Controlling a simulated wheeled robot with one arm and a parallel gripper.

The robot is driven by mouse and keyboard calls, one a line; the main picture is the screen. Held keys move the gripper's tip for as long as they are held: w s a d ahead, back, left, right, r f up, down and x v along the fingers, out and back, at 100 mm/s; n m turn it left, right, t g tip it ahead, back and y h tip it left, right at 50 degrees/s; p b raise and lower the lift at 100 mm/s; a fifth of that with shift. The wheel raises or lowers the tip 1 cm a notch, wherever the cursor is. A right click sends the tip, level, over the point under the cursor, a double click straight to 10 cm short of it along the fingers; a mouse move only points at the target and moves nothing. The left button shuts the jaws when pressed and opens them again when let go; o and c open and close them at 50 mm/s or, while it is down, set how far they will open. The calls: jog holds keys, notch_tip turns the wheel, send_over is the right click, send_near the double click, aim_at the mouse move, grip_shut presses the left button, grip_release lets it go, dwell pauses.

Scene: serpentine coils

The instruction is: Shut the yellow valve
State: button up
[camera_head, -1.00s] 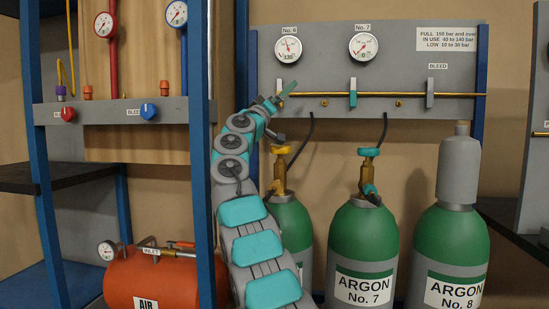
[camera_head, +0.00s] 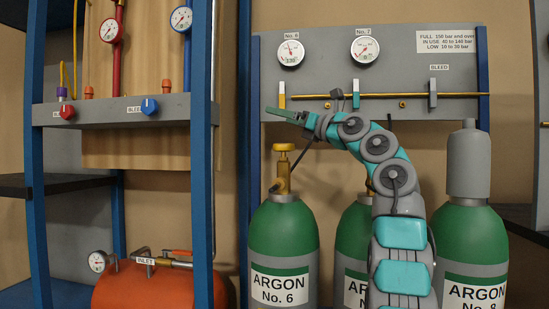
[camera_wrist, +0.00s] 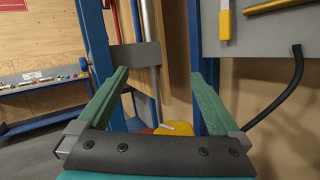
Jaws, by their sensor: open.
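A yellow lever (camera_head: 282,95) with a pale end stands upright at the left end of the brass pipe, under gauge No. 6. It also shows at the top right of the wrist view (camera_wrist: 225,22). A second yellow part, the hand knob (camera_head: 283,147), sits on top of the Argon No. 6 cylinder (camera_head: 284,235). My gripper (camera_head: 284,112) points left, just below the lever in the head view. In the wrist view its two green fingers (camera_wrist: 158,76) are apart with nothing held, and the lever is outside them, beyond the right finger. A yellow round part (camera_wrist: 178,129) shows low between the fingers.
A teal lever (camera_head: 356,93) and a grey one (camera_head: 432,93) are farther right on the pipe (camera_head: 395,95). A blue post (camera_head: 202,150) stands left of my gripper. A black hose (camera_wrist: 290,85) hangs at right. My arm partly hides the Argon No. 7 cylinder (camera_head: 349,230).

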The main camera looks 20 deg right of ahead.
aim_at(292, 145)
jog(key=f+g, duration=0.1)
jog(key=f, duration=0.1)
jog(key=s+d+f+n+g, duration=0.1)
jog(key=f, duration=0.2)
jog(key=s+d+f+n+h+b, duration=0.1)
jog(key=f, duration=0.1)
jog(key=shift+s+d+f+g, duration=0.2)
jog(key=shift+s+f+g, duration=0.05)
jog(key=shift+f+g, duration=0.15)
jog(key=p+x, duration=0.2)
jog(key=x, duration=0.4)
jog(key=shift+w+a+r, duration=0.1)
jog(key=shift+w+a, duration=0.1)
jog(key=shift+w, duration=0.2)
jog(key=shift+w+a, duration=0.1)
jog(key=shift+w, duration=0.35)
jog(key=c, duration=1.3)
jog(key=shift+h, duration=0.3)
jog(key=shift+c, duration=0.3)
